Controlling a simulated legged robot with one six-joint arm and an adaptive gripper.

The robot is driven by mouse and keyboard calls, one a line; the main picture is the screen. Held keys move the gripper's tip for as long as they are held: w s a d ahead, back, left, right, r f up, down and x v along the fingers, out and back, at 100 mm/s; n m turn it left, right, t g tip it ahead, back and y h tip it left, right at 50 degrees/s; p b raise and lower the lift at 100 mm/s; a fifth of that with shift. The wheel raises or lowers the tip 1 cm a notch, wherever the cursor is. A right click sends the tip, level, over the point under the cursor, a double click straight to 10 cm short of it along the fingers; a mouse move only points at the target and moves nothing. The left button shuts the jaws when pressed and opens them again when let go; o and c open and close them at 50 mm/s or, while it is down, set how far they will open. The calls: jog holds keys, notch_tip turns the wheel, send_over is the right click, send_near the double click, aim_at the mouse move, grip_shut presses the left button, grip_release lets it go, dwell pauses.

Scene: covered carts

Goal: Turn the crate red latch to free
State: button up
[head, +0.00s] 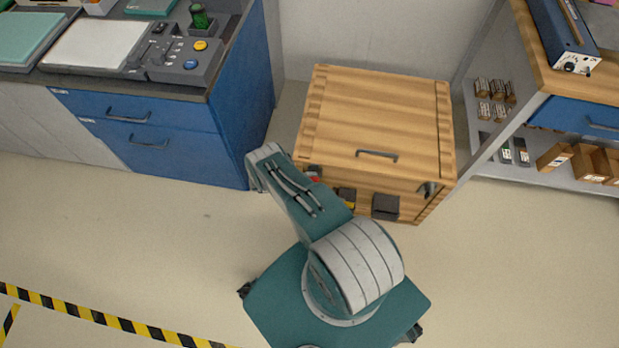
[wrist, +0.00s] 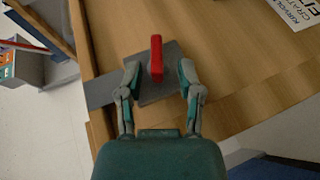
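The wooden crate (head: 375,110) stands on the floor against the wall, its lid down with a dark handle (head: 377,154) on top. The red latch (wrist: 156,57) is a small red bar on a grey plate (wrist: 172,84) on the crate's wood. In the head view only a bit of red (head: 314,179) shows at the crate's front left, beside my arm. My gripper (wrist: 160,78) is open, with one finger on each side of the latch and a gap to it on both sides. The gripper is hidden behind my arm in the head view.
A black box (head: 385,206) and a dark latch (head: 428,190) are also on the crate's front. A blue cabinet (head: 160,130) stands left of the crate, a workbench with shelves (head: 545,150) right. The floor in front is clear, with striped tape (head: 95,315) at lower left.

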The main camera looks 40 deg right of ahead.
jog(key=shift+s, duration=0.15)
jog(key=v, duration=1.2)
jog(key=shift+f, duration=0.1)
